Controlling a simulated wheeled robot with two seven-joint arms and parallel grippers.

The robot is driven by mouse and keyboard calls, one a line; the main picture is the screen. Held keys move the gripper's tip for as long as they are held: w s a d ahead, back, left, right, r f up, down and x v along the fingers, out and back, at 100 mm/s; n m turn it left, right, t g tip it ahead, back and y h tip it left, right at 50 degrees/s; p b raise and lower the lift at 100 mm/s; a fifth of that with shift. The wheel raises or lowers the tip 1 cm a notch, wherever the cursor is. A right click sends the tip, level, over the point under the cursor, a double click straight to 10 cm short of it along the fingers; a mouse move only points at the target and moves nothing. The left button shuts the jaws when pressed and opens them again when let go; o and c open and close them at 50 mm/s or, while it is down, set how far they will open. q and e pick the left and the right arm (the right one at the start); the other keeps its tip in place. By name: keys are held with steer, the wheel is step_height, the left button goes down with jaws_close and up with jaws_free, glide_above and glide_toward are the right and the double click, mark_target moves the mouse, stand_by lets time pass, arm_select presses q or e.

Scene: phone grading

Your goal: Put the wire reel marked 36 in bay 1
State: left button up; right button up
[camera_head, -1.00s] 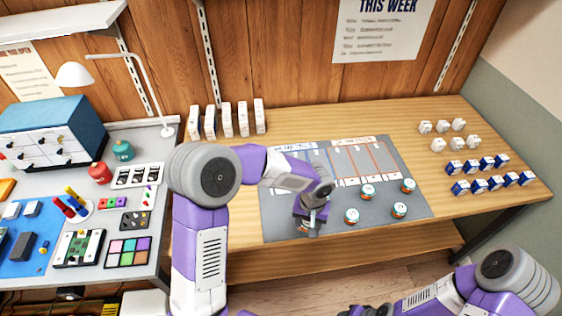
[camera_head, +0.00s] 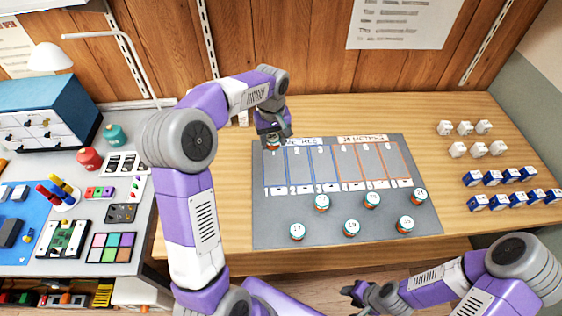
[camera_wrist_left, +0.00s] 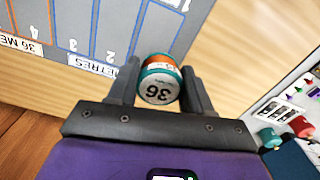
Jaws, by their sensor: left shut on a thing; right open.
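The wire reel marked 36 (camera_wrist_left: 158,88) is a small teal, white and orange cylinder between my left gripper's fingers (camera_wrist_left: 158,85). In the head view the left gripper (camera_head: 271,134) holds the reel (camera_head: 273,142) at the mat's back left corner, near the far end of bay 1. Its exact height is unclear. Bay 1 (camera_head: 274,170) is the leftmost blue-lined strip on the grey mat (camera_head: 270,225), and it looks empty below the gripper. My right gripper (camera_head: 358,293) is open and empty, low in front of the table.
Several similar reels (camera_head: 322,203) stand on the mat's front part. The other bays (camera_head: 347,170) look empty. White boxes (camera_head: 465,128) and blue-and-white boxes (camera_head: 495,178) stand at the right. A lamp and a workbench (camera_head: 140,245) are at the left.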

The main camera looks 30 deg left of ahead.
arm_select(q)
steer(key=b, duration=0.4)
glide_above(275, 174)
step_height(275, 174, down, 5)
step_height(275, 174, down, 10)
steer(key=b, duration=0.3)
steer(key=shift+r, duration=0.1)
steer(key=shift+f+b, duration=0.2)
steer(key=shift+b, duration=0.1)
steer(key=o, duration=1)
steer(key=shift+r, duration=0.15)
step_height(275, 174, up, 12)
steer(key=p, duration=0.4)
steer(key=shift+r, duration=0.1)
